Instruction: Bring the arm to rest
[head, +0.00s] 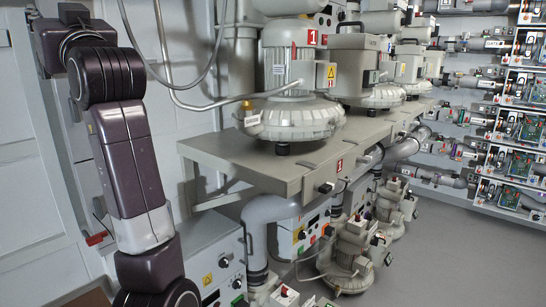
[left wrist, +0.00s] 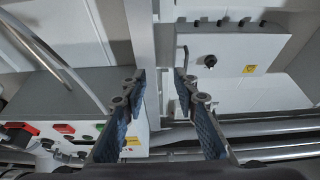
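My left arm (head: 125,150) hangs down at the left side of the head view, and its lower end runs out of the bottom of the picture. My left gripper (left wrist: 161,84) shows in the left wrist view. Its two blue-padded fingers stand apart with nothing between them. A grey wall or cabinet with a vertical strip shows behind the gap. The gripper itself does not show clearly in the head view. My right gripper is in neither view.
A grey bench (head: 270,165) with several blowers, such as the near blower (head: 290,115), stands to the right of my arm. A control box (head: 215,260) sits low beside the arm, and a control panel (left wrist: 235,50) is on the wall. The floor (head: 450,260) at right is clear.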

